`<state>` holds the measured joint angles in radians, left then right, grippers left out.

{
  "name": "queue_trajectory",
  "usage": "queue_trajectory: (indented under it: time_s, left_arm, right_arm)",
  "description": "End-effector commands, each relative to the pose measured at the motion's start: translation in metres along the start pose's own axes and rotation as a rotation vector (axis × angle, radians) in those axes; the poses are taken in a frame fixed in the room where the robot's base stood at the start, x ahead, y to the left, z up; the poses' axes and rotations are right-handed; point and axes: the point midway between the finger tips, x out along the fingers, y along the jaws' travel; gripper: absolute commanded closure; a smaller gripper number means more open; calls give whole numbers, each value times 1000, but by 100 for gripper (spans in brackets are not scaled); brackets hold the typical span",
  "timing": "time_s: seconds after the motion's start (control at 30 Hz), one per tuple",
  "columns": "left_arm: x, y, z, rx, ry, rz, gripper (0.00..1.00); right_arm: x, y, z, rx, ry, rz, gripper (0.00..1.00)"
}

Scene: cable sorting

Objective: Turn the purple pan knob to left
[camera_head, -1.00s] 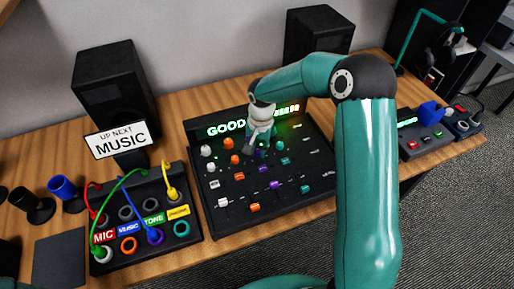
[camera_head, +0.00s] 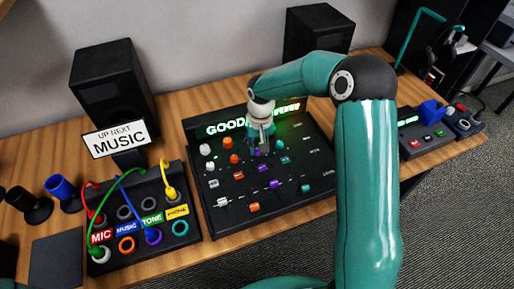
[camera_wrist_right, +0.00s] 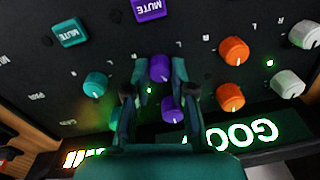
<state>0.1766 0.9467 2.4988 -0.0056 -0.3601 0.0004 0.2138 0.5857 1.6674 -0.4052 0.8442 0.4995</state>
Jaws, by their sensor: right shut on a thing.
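The purple pan knob (camera_wrist_right: 160,68) sits on the black mixer panel (camera_head: 295,205), with L and R marks beside it in the right wrist view. My right gripper (camera_wrist_right: 159,76) has one finger on each side of this knob and is shut on it. A second purple knob (camera_wrist_right: 172,110) lies farther back between the fingers, nearer the lit display. In the head view my right gripper (camera_head: 261,145) points down at the purple column and mostly hides both knobs. My left gripper is not in view.
Orange knobs (camera_wrist_right: 232,50) and a teal knob (camera_wrist_right: 96,85) flank the purple column closely. A purple MUTE button (camera_wrist_right: 149,8) lies beyond the pan knob. A patch box (camera_head: 190,232) with cables and a MUSIC sign (camera_head: 115,138) stand left of the mixer.

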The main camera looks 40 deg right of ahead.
Motion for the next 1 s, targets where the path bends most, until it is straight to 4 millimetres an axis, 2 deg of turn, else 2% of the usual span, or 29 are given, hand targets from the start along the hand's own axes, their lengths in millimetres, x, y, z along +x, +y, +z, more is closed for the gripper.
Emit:
queue_trajectory:
  time_s: [1.0]
  left_arm:
    - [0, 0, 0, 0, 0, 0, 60]
  right_arm:
    - [-2, -3, -2, -933, -33, 0, 100]
